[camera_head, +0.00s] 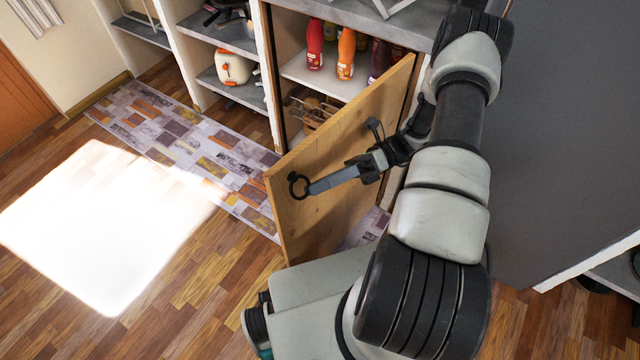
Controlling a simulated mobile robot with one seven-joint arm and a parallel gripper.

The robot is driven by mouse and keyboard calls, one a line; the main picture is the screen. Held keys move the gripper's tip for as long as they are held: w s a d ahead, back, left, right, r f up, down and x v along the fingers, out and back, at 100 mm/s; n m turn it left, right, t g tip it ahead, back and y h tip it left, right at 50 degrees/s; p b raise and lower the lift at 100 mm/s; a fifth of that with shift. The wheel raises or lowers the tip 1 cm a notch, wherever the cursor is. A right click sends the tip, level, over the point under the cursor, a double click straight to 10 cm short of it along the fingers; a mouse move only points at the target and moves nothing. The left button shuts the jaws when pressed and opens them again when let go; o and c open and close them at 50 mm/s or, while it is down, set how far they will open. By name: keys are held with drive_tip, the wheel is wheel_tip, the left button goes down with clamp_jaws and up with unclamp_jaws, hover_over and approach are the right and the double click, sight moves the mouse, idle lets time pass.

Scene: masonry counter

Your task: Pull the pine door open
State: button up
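The pine door (330,215) stands swung well out from its cupboard, which is open behind it. A dark ring-shaped handle (298,185) shows near the door's free upper-left edge. My gripper (314,187) lies across the door face, and its grey finger reaches the ring. The tip looks to be at or touching the ring, but I cannot tell whether it is hooked in it. A short dark part with a round end sticks up behind the finger. The finger gap is not clear from this view. My arm covers the door's right part and probably its hinge side.
Inside the cupboard stand red (315,44) and orange (346,54) bottles, with a wire rack (312,108) below. Open shelves at left hold a white-orange appliance (232,68). A patterned rug (190,140) lies along the counter. The wooden floor at left is clear.

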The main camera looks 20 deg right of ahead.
drive_tip(key=v, duration=1.2)
drive_tip(key=shift+s, duration=0.1)
